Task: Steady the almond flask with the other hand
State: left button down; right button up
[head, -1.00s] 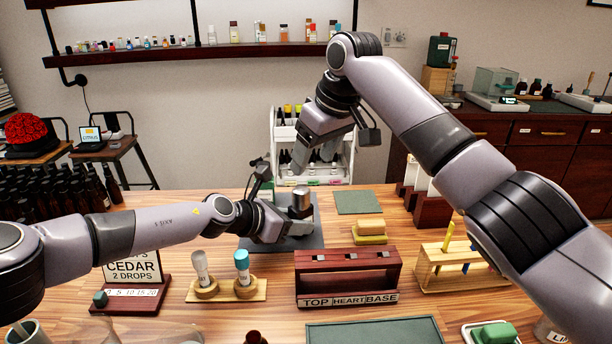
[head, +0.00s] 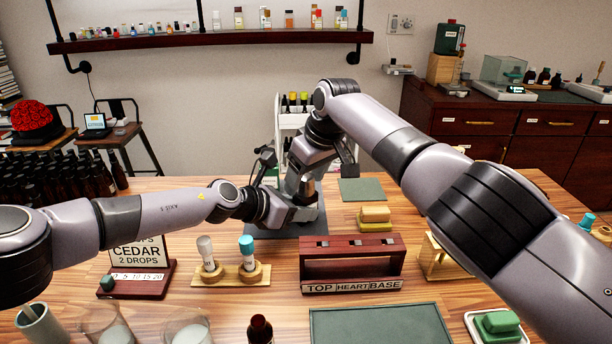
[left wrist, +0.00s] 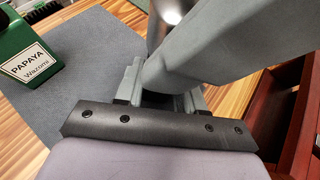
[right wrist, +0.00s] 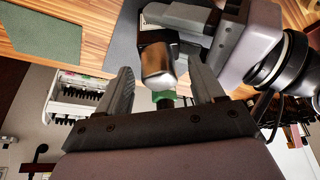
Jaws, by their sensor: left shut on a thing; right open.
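The metallic flask (right wrist: 158,62) shows in the right wrist view, its label not readable. It also shows at the top of the left wrist view (left wrist: 160,22) and, partly hidden, in the head view (head: 310,188). My left gripper (head: 306,212) is shut on the flask low down, over the dark grey mat (head: 272,231). My right gripper (right wrist: 163,90) is open, coming down from above. Its two fingers are apart on either side of the flask's top end.
A wooden rack (head: 352,266) marked TOP, HEART, BASE stands in front. A white shelf (head: 290,125) stands behind.

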grip_shut()
dwell(0.5)
jog(key=shift+r, duration=0.6)
grip_release()
jog(key=shift+r, duration=0.1)
jog(key=v, duration=1.2)
